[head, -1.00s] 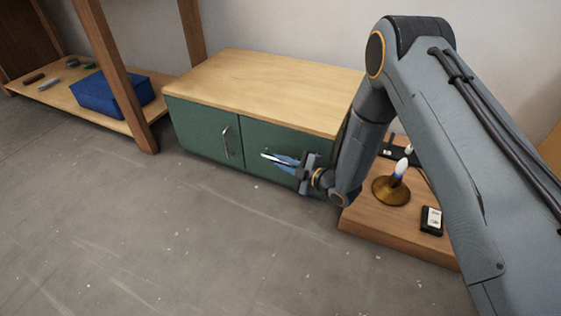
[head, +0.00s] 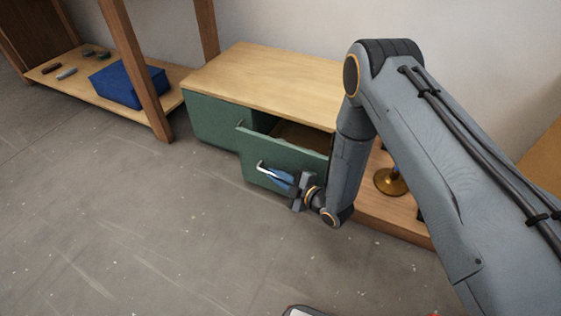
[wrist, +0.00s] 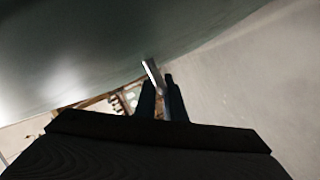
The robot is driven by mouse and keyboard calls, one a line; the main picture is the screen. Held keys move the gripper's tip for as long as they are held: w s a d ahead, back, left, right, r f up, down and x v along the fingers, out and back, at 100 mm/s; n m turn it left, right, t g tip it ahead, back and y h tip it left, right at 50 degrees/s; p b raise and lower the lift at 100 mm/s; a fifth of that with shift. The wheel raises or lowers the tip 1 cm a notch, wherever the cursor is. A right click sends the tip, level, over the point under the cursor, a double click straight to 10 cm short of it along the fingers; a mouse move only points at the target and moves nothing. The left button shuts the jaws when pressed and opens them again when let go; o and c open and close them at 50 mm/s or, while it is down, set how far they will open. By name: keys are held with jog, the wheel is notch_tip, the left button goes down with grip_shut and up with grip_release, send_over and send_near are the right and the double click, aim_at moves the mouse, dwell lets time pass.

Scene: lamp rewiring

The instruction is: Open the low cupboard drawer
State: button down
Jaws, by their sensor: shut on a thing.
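The low cupboard (head: 213,121) is green with a pale wooden top (head: 265,82). Its right-hand drawer (head: 285,158) stands partly pulled out, and part of its brown inside shows. My gripper (head: 277,175) is at the drawer's front, shut on the silver bar handle (head: 261,166). In the wrist view the handle (wrist: 152,74) lies between my dark fingers (wrist: 163,95), with the green drawer front (wrist: 90,45) close above. My arm hides the right end of the cupboard.
A shelf unit (head: 150,115) at the left holds a blue box (head: 128,84) and small tools. A brass lamp base (head: 390,182) stands on a low wooden platform (head: 395,225) at right, partly behind my arm. The grey floor in front is mostly clear.

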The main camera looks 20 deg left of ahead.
jog(key=s+a+p, duration=0.1)
jog(key=s+p, duration=0.7)
jog(key=s, duration=0.7)
jog(key=shift+s+p, duration=0.35)
jog(key=shift+s, duration=0.05)
jog(key=c, duration=2.1)
grip_release()
jog(key=shift+a, duration=0.1)
jog(key=p+v, duration=0.2)
jog(key=v, duration=0.6)
jog(key=shift+f, duration=0.1)
jog(key=shift+a, duration=0.1)
